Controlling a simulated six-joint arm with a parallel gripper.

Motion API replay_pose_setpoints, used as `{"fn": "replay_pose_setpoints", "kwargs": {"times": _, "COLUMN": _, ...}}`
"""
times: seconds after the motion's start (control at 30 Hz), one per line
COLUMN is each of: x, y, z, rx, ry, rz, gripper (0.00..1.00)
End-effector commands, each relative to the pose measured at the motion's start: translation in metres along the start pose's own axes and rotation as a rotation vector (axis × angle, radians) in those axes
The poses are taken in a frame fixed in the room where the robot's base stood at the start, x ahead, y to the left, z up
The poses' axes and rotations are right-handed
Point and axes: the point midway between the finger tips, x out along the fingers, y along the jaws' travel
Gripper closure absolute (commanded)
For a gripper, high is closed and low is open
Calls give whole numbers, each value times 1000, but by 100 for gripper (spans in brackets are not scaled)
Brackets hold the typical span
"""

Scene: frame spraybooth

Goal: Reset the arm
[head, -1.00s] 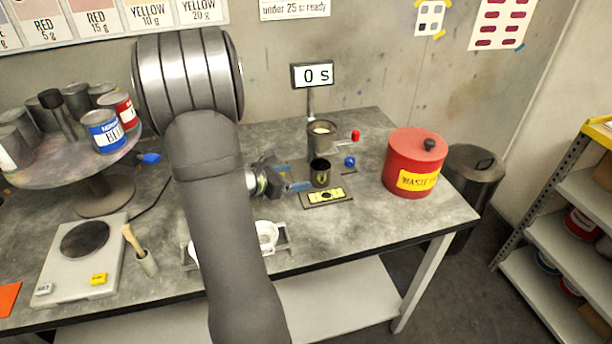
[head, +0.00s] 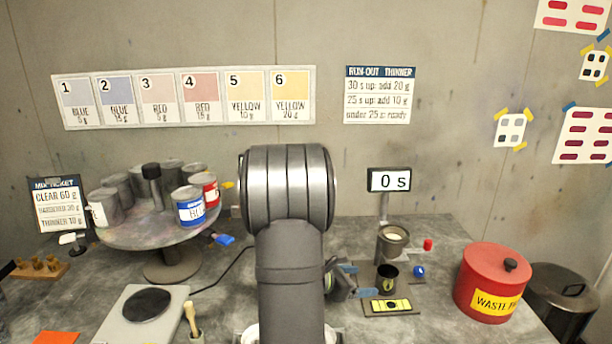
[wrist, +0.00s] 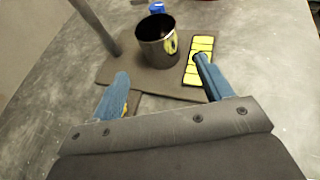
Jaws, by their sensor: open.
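My gripper (wrist: 160,92) shows in the wrist view with its two blue fingers spread apart and nothing between them. In the head view my gripper (head: 358,280) sits just right of my arm, partly hidden by it. A small dark metal cup (wrist: 156,41) stands upright on a flat grey-brown base, beyond the fingertips and apart from them. The same cup (head: 387,278) shows in the head view, below a viscosity cup (head: 392,240) with pale content held on a stand.
A yellow level (head: 388,306) lies in front of the cup. A red waste can (head: 492,282) stands to the right. A turntable (head: 165,235) with several paint cans and a scale (head: 143,312) are on the left. A timer display (head: 389,180) reads 0 s.

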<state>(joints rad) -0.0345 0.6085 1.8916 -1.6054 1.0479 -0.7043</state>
Motion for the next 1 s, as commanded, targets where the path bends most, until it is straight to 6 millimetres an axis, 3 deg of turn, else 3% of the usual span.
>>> {"fn": "replay_pose_setpoints", "kwargs": {"times": 0.4, "x": 85, "y": -1, "z": -2, "rx": 0, "ry": 2, "rz": -4, "gripper": 28}}
{"fn": "replay_pose_setpoints", "kwargs": {"times": 0.63, "x": 73, "y": 0, "z": 24, "rx": 4, "ry": -1, "rz": 1, "gripper": 28}}
{"fn": "replay_pose_setpoints", "kwargs": {"times": 1.0, "x": 66, "y": 0, "z": 31, "rx": 0, "ry": 0, "rz": 1, "gripper": 28}}
